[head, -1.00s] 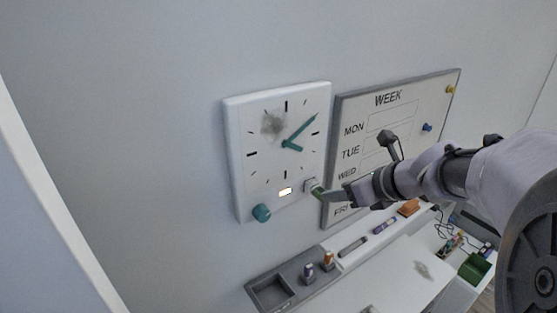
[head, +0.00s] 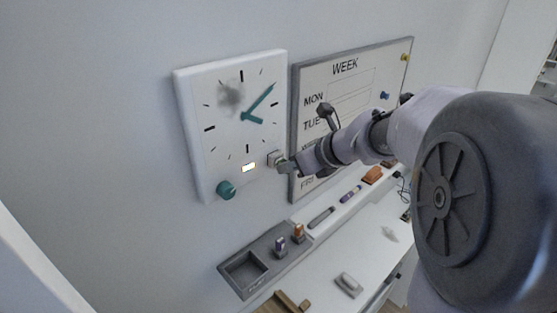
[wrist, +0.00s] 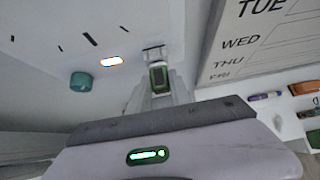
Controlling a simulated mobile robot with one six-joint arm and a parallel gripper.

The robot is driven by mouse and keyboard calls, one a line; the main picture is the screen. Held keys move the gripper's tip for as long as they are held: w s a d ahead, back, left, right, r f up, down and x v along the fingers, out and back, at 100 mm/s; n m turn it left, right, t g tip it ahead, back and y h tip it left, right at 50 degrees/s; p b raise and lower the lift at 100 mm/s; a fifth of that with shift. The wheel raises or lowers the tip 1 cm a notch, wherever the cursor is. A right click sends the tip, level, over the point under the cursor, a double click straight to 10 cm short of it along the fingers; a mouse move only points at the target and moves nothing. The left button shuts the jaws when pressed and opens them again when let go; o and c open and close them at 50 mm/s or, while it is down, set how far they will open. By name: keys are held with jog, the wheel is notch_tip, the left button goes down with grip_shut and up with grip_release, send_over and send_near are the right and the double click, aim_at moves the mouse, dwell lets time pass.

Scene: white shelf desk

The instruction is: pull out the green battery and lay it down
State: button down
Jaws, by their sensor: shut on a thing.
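The white wall clock (head: 205,150) has teal hands, a lit window and a teal knob (head: 226,190). At its lower right edge is a small battery holder (head: 276,158), which also shows in the wrist view (wrist: 153,49). My gripper (head: 287,167) is at this holder, its fingers shut on the green battery (wrist: 158,77). In the wrist view the dark battery with its green rim lies between the fingers, just in front of the holder. In the head view the fingers mostly hide it. I cannot tell whether its far end is still inside the holder.
Below the clock, a grey tray (head: 231,284) has an empty square recess. An orange-topped battery (head: 298,232) and a purple one (head: 280,247) stand beside it. A week board (head: 310,85) hangs right of the clock. A marker (head: 350,193) and an orange block (head: 372,175) lie on the ledge.

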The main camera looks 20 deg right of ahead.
dwell(0.7)
jog(key=s, duration=0.1)
jog(key=s+d, duration=0.1)
jog(key=shift+s, duration=0.4)
jog(key=shift+s+d+r, duration=0.1)
jog(key=shift+r, duration=0.05)
jog(key=s, duration=0.1)
jog(key=s+d+r, duration=0.1)
jog(key=s+p, duration=0.1)
jog(key=shift+s+d+r, duration=0.2)
jog(key=shift+s+r, duration=0.05)
jog(key=shift+r, duration=0.15)
dwell(0.4)
